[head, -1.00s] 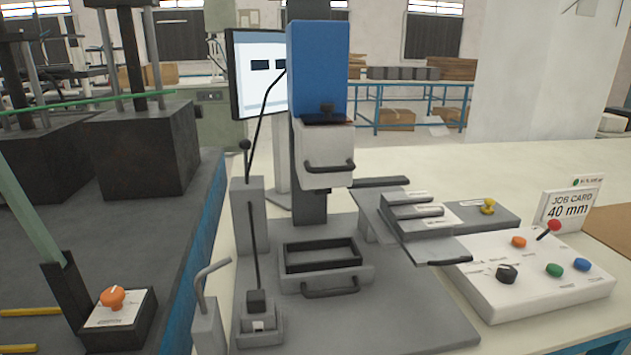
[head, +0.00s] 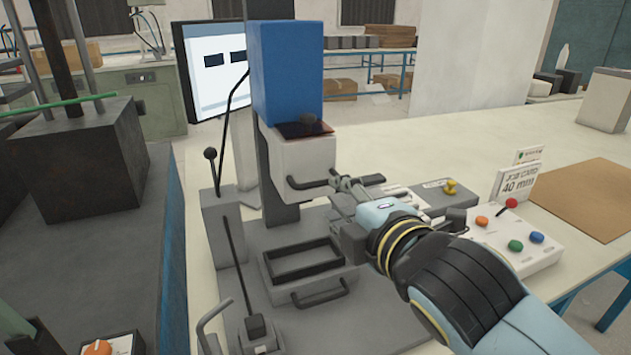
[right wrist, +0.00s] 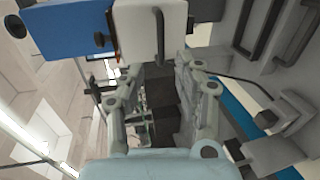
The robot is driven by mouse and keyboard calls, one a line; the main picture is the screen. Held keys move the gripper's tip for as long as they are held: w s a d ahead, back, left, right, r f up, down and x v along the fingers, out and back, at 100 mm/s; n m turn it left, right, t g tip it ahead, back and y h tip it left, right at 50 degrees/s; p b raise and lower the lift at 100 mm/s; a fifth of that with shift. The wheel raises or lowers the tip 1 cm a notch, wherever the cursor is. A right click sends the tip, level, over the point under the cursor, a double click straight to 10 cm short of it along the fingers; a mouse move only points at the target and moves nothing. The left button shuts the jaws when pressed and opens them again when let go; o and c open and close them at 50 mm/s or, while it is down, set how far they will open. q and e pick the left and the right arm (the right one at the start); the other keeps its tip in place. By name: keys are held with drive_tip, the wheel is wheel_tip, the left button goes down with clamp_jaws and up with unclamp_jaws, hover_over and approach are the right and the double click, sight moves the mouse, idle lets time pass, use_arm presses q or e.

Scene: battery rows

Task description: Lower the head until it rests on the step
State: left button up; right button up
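The head, a white block (head: 298,160) under a blue housing (head: 286,70), is raised on its column above the base. A dark bar handle (head: 308,184) is on its front. My right gripper (head: 338,181) is at the handle's right end. In the right wrist view its fingers (right wrist: 152,62) are spread open, with the handle (right wrist: 159,40) just beyond and between them; contact is unclear. Grey stepped blocks (head: 397,190), apparently the step, lie right of the head, partly hidden behind my right gripper. My left gripper is out of view.
A black-rimmed tray (head: 268,270) sits on the base under the head. A tall lever (head: 216,178) stands left. The control box (head: 548,255) with coloured buttons and a 40 mm job card (head: 516,183) are right. My right arm crosses the front right.

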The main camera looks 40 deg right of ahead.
sight(321, 185)
drive_tip(key=x, duration=0.9)
drive_tip(key=shift+w+d+f+p, duration=0.15)
drive_tip(key=shift+w+d+p, duration=0.1)
drive_tip(key=shift+w+p, duration=0.1)
clamp_jaws()
drive_tip(key=shift+f, duration=0.1)
